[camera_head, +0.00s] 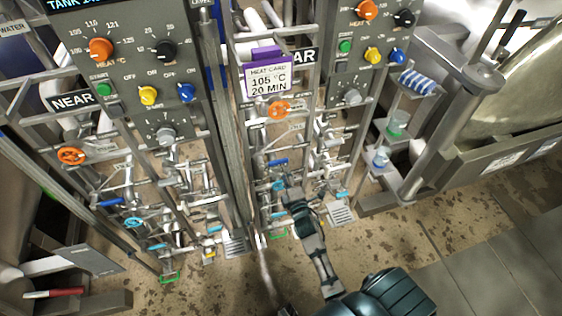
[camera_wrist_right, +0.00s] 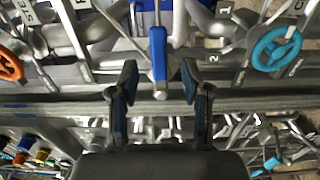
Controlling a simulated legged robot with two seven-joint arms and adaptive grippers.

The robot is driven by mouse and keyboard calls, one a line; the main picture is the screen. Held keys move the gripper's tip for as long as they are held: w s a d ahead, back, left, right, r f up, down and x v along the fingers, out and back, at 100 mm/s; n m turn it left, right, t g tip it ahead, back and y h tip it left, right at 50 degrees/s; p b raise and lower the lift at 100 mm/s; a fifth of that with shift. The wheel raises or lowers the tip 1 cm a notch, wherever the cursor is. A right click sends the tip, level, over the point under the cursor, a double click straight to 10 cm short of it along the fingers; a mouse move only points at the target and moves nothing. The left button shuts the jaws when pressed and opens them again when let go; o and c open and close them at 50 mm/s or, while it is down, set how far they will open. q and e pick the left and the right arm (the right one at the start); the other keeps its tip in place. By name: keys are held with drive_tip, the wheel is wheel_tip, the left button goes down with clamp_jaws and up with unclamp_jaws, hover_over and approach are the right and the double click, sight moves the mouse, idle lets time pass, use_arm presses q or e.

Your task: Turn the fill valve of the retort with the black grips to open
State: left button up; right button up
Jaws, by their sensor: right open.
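My right gripper (camera_head: 291,194) reaches in from the lower right to the pipework of the right-hand station. In the right wrist view my right gripper (camera_wrist_right: 158,82) is open. A blue lever handle (camera_wrist_right: 158,50) lies between and beyond its fingertips, with a visible gap on both sides. In the head view this blue lever (camera_head: 278,162) is just above the gripper. A cyan valve wheel (camera_wrist_right: 276,48) is to the right in the wrist view, and an orange wheel (camera_wrist_right: 8,64) is to the left. I cannot make out black grips or a fill label. My left gripper is not in view.
The left-hand station has a similar orange wheel (camera_head: 71,156), blue lever (camera_head: 109,203) and cyan wheel (camera_head: 133,222). A purple-topped heat card (camera_head: 268,78) hangs above the right pipework. Metal rails and pipes crowd the gripper. The floor at the lower right is clear.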

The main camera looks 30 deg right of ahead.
sight(281, 163)
drive_tip(key=x, duration=0.7)
drive_tip(key=shift+c, duration=0.3)
clamp_jaws()
